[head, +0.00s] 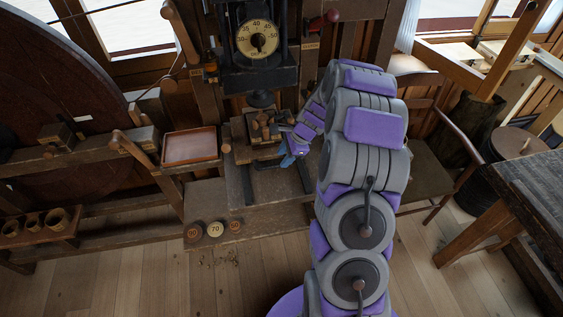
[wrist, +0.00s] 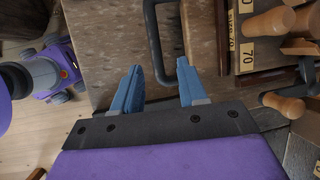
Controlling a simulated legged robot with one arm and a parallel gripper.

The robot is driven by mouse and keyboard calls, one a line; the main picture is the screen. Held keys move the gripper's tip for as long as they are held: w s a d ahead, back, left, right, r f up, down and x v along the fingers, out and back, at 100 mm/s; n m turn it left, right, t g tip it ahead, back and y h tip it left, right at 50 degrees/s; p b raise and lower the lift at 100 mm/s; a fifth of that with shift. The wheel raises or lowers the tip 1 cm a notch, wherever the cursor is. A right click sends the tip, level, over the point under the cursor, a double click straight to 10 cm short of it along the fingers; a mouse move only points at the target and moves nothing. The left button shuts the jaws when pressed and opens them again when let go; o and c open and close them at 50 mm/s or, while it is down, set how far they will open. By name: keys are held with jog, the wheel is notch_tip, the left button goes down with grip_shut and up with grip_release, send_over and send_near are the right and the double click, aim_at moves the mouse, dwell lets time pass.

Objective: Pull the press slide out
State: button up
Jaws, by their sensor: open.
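The press (head: 258,60) stands at the back, with a round dial on its front. Its wooden slide (head: 265,150) sits low under the press head and carries several small wooden spools (head: 262,122). My gripper (head: 288,158) is at the slide's front right. In the wrist view my gripper (wrist: 160,67) is open, its two blue fingers apart. A dark looped metal bar (wrist: 155,45) reaches between the fingertips; it looks like a handle. I cannot tell whether the fingers touch it. Wooden pieces (wrist: 268,22) and a label reading 70 show at the right.
A shallow red-brown tray (head: 190,147) stands left of the press. Numbered round discs (head: 215,229) sit on the low platform's front edge. A chair (head: 425,165) and a dark table (head: 535,185) stand at the right. The floor in front is open.

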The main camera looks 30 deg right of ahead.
aim_at(274, 165)
jog(key=a+f, duration=0.2)
jog(key=a, duration=0.1)
jog(key=w+a, duration=0.1)
jog(key=shift+a+f, duration=0.3)
jog(key=shift+f, duration=0.1)
jog(key=d, duration=0.3)
jog(key=shift+d+f, duration=0.15)
jog(key=shift+f, duration=0.1)
jog(key=shift+c, duration=0.9)
jog(key=shift+a+r, duration=0.15)
jog(key=shift+a, duration=1.1)
jog(key=c, duration=0.4)
jog(key=shift+a, duration=0.15)
grip_shut()
jog(key=shift+d, duration=0.55)
